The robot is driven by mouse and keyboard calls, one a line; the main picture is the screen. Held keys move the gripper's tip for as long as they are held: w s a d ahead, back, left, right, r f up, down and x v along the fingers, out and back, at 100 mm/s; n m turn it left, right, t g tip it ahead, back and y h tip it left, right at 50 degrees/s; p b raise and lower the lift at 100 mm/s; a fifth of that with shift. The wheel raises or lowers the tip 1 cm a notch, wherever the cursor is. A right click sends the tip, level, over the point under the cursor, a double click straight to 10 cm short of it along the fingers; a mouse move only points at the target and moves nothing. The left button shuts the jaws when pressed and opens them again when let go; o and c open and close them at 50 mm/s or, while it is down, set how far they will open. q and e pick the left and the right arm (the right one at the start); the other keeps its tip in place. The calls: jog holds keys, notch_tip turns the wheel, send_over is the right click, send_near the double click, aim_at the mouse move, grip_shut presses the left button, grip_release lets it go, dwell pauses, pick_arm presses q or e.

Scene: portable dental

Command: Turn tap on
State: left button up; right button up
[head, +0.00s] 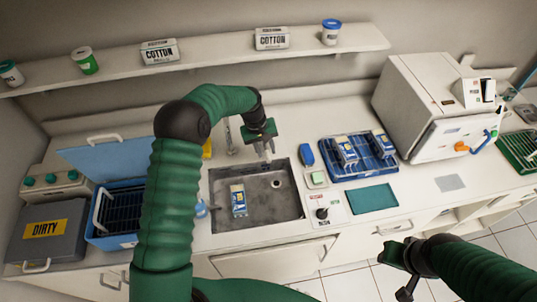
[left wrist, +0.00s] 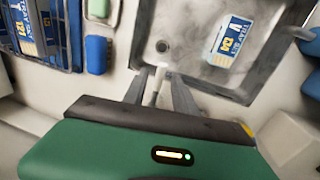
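The sink (head: 285,207) is a grey basin set in the white counter, with a blue and white packet (head: 238,200) lying in it. My left gripper (head: 266,150) is over the sink's back edge, pointing down. In the left wrist view its two fingers (left wrist: 158,92) are apart, with a pale, slim piece of the tap (left wrist: 152,88) showing between them. I cannot tell whether they touch it. A slim upright metal part of the tap (head: 229,137) stands behind the sink, left of the gripper. My right gripper (head: 398,272) is low at the right, in front of the counter; its fingers are unclear.
A blue tray (head: 334,172) with packets, a blue item (head: 306,155) and a teal mat (head: 371,198) lie right of the sink. A white machine (head: 425,105) stands further right. A blue open bin (head: 118,241) and a grey DIRTY box (head: 45,232) stand left. A shelf (head: 210,52) runs above.

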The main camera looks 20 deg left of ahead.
aim_at(268, 158)
pick_arm(q)
jog(key=f, duration=0.5)
jog(key=shift+w+d+p, duration=0.2)
jog(key=shift+d+p, duration=0.05)
jog(key=shift+p, duration=0.15)
grip_shut()
jog(key=shift+r, duration=0.1)
dwell(0.8)
